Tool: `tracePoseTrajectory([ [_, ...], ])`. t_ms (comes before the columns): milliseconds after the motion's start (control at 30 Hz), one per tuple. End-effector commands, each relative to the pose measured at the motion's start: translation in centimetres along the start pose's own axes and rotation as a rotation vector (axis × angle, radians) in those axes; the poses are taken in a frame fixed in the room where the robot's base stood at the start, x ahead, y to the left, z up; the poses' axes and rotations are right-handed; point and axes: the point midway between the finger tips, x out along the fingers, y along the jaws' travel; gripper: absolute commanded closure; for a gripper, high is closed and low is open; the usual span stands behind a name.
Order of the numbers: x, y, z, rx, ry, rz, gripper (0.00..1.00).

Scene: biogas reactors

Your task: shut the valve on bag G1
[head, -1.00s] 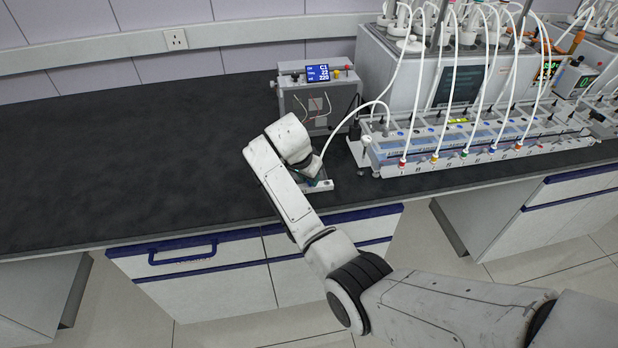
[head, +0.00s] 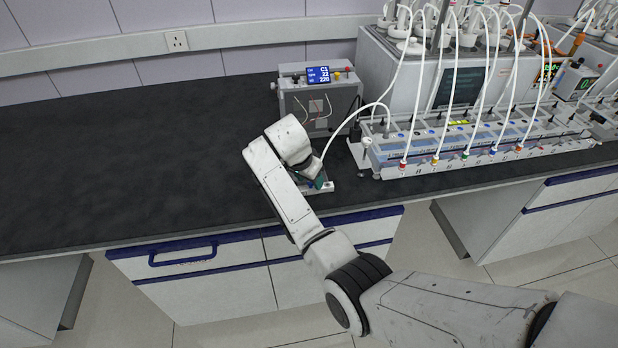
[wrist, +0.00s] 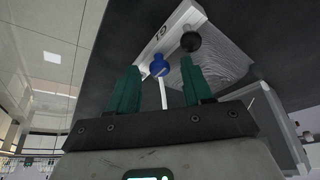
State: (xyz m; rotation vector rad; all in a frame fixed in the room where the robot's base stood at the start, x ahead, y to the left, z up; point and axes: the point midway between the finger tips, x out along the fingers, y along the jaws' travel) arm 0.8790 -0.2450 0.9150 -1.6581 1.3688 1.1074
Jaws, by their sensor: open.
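In the wrist view a blue valve (wrist: 158,64) sits at the edge of a white strip (wrist: 172,36), whose upside-down label looks like G1. A silvery bag (wrist: 222,66) lies beside it, and a white tube (wrist: 163,94) runs from the valve between my fingers. My gripper (wrist: 159,74) is open, with its two green fingers on either side of the valve and a visible gap to each. In the head view my gripper (head: 318,180) is at the bench's front edge, mostly hidden by my arm; the bag and valve are hidden there.
A black ball knob (wrist: 190,42) is close to the right fingertip. A grey control box (head: 318,98) with a blue screen stands behind my gripper. The reactor unit's long rack (head: 470,145), with several white tubes, is to the right. The bench (head: 130,150) to the left is clear.

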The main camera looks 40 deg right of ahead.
Motion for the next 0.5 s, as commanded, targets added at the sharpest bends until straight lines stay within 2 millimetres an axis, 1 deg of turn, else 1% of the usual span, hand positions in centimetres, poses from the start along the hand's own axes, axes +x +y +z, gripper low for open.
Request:
tracePoseTrajectory([
  [133,-0.4,-0.1,0.0,0.0,0.001,-0.002,0.5],
  [233,-1.4,-0.1,0.0,0.0,0.001,-0.003,0.5],
  [367,-3.7,-0.2,0.1,-0.001,0.001,-0.005,0.5],
  [500,-6.5,-0.2,0.0,0.0,0.002,-0.005,0.5],
])
